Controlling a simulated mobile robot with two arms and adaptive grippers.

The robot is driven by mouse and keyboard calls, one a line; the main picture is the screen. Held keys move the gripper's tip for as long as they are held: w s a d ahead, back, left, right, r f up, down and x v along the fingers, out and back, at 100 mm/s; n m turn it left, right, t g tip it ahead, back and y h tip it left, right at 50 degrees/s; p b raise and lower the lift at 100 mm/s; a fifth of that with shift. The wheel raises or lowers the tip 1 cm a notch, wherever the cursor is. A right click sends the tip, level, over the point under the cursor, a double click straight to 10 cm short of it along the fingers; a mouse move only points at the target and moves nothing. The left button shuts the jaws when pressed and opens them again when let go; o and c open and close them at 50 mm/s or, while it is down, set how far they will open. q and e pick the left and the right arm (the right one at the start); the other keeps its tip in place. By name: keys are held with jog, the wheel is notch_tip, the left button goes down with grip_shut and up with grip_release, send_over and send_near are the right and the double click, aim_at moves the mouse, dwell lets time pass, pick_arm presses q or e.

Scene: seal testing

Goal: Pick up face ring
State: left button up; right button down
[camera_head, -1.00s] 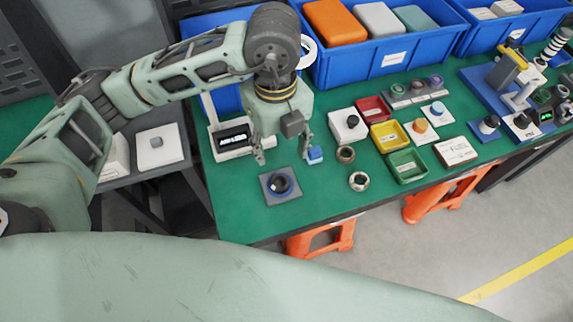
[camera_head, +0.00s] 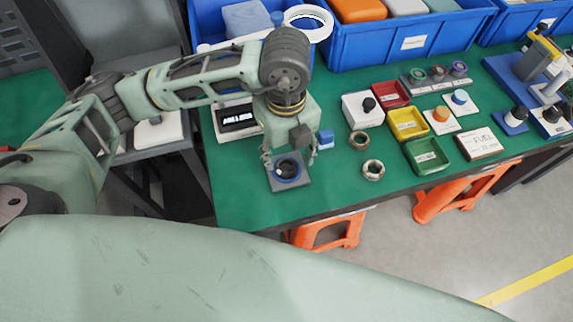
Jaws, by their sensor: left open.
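A dark ring with a bluish rim (camera_head: 289,169) sits on a grey square plate (camera_head: 301,185) near the front left of the green table. I cannot tell for certain which of these is the face ring. My left gripper (camera_head: 290,158) points down over the plate, its open fingers at either side of the dark ring. Nothing shows held; whether the fingers touch the ring is unclear. My right gripper is not in view.
A small blue block (camera_head: 326,139) stands close to the right finger. Red (camera_head: 390,94), yellow (camera_head: 407,123) and green (camera_head: 427,155) trays and a white box with a black knob (camera_head: 363,109) lie to the right. Blue bins (camera_head: 410,43) line the back.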

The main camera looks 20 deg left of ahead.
aim_at(284, 167)
pick_arm(q)
jog(key=f, duration=0.4)
jog(key=shift+s+a, duration=0.15)
jog(key=shift+s, duration=0.05)
jog(key=shift+c, duration=0.7)
jog(key=c, duration=0.9)
